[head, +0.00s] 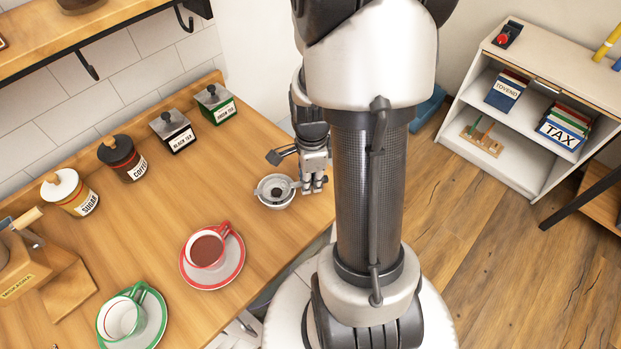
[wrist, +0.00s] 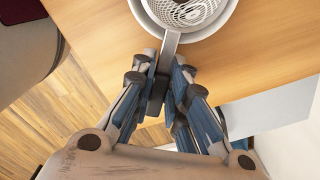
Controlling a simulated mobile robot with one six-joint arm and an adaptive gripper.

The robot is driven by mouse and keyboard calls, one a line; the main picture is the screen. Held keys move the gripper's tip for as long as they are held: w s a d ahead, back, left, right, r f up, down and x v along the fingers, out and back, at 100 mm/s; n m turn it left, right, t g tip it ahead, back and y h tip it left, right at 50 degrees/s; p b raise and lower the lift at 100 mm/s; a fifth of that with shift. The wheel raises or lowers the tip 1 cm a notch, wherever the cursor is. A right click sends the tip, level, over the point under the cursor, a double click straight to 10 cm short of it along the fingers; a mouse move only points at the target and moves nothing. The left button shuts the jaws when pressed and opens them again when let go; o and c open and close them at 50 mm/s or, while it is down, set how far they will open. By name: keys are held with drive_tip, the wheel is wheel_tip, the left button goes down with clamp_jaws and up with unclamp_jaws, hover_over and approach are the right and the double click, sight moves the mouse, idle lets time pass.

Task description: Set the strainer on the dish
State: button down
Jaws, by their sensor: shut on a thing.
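The metal strainer (head: 271,183) has a round mesh bowl and a flat handle. The wrist view shows its mesh (wrist: 186,10) and its handle pointing down toward my gripper (wrist: 163,88). My gripper, also in the head view (head: 314,184), is shut on the handle. A small whitish round dish (head: 282,205) is directly under the strainer near the counter's right edge; its pale rim (wrist: 228,14) shows around the mesh. The strainer looks to be in or just over the dish; I cannot tell whether they touch. The dish's inside is mostly hidden.
A red-rimmed cup of brown drink (head: 207,250) on its saucer and a green-rimmed cup (head: 122,318) stand nearer on the wooden counter. Several labelled jars, including the coffee jar (head: 122,158), line the wall. Bare counter lies left of the dish.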

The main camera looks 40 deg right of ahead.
drive_tip(key=shift+f, duration=0.1)
drive_tip(key=c, duration=1.5)
unclamp_jaws()
wheel_tip(320, 180, up, 12)
drive_tip(key=shift+s+r, duration=0.1)
